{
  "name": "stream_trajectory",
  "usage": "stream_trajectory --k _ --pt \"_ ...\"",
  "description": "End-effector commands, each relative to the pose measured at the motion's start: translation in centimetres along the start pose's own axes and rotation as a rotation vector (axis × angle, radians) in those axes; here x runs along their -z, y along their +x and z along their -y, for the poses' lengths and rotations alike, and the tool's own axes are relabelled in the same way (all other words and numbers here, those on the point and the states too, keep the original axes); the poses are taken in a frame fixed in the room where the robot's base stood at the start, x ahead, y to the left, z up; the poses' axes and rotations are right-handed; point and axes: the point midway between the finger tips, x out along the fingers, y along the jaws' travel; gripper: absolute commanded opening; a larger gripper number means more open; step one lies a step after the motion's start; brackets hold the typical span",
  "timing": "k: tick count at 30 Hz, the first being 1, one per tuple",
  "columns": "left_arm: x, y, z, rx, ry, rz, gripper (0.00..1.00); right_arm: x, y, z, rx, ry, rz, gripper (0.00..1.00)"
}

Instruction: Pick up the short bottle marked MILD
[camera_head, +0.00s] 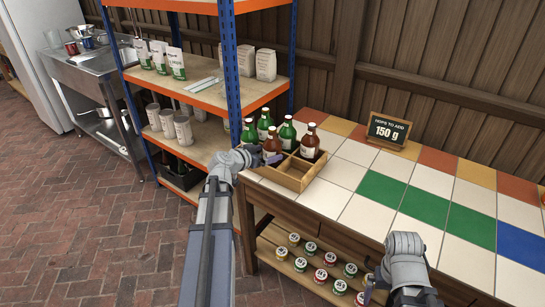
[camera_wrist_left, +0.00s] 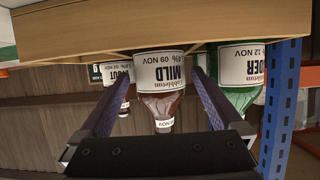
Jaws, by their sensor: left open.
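The bottle marked MILD (camera_wrist_left: 162,85) is brown with a white label and shows upside down in the left wrist view. My left gripper (camera_wrist_left: 163,78) is open, with one finger on each side of this bottle; contact is not clear. In the head view, a brown bottle (camera_head: 272,144) stands in the near left part of the wooden crate (camera_head: 290,179), just beyond my left gripper (camera_head: 264,157). The gripper partly hides its lower part. My right arm is at the lower right, and its jaws are not clear to see.
Green bottles (camera_head: 287,133) and another brown bottle (camera_head: 310,142) stand close by. A green bottle (camera_wrist_left: 240,65) is right of the MILD bottle in the wrist view. A blue post (camera_head: 230,75) rises close to my left gripper.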

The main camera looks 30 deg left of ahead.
Motion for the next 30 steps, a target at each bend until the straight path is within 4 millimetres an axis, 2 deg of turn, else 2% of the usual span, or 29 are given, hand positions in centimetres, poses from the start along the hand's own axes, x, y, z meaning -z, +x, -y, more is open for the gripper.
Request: stream_trajectory --k 1,6,14,30 --pt "0.0 1.1 0.0 -0.001 0.0 0.0 1.0 0.0 0.4 0.0 0.0 0.0 0.0 1.0" --pt "0.1 3.5 0.0 -0.001 0.0 0.0 1.0 0.1 1.3 0.1 0.0 0.0 0.0 1.0" --pt "0.2 3.7 -0.1 0.0 -0.001 0.001 1.0 0.1 1.2 0.1 0.0 0.0 0.0 1.0" --pt "0.2 3.6 -0.1 0.0 -0.001 0.001 0.39 0.1 1.2 0.1 0.0 0.0 0.0 1.0"
